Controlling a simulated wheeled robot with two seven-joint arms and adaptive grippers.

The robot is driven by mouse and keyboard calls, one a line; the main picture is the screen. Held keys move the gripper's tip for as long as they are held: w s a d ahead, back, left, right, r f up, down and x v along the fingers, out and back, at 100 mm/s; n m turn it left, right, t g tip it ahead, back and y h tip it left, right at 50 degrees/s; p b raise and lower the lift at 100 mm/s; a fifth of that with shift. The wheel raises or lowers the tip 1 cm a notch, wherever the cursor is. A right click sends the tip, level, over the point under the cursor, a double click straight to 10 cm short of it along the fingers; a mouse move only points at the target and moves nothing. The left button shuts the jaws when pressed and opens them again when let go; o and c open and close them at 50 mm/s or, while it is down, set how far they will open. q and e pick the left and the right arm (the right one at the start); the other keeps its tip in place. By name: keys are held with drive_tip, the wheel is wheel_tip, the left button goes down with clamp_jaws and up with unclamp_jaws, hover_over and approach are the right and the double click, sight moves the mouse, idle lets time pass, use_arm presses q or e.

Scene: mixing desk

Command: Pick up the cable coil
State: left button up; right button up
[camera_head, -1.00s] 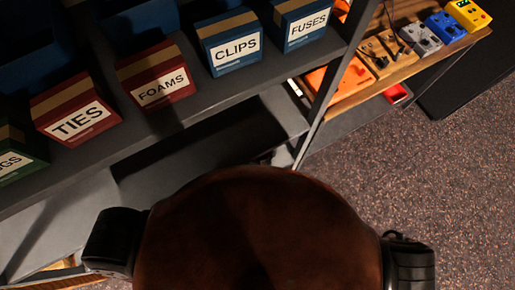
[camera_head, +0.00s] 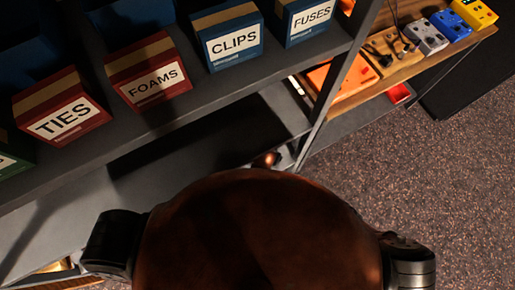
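No cable coil can be made out in the head view. Neither of my grippers is in view. A large brown rounded form, which seems to be my own body, fills the bottom middle and hides what lies below it, with black parts at its left and right.
A dark shelf holds labelled boxes: TIES (camera_head: 63,118), FOAMS (camera_head: 153,83), CLIPS (camera_head: 233,42) and FUSES (camera_head: 311,18). A wooden shelf (camera_head: 405,72) at upper right bears an orange item (camera_head: 340,80), a grey box (camera_head: 426,37), a blue box (camera_head: 450,25) and a yellow box (camera_head: 474,13). Speckled floor (camera_head: 430,180) is clear at right.

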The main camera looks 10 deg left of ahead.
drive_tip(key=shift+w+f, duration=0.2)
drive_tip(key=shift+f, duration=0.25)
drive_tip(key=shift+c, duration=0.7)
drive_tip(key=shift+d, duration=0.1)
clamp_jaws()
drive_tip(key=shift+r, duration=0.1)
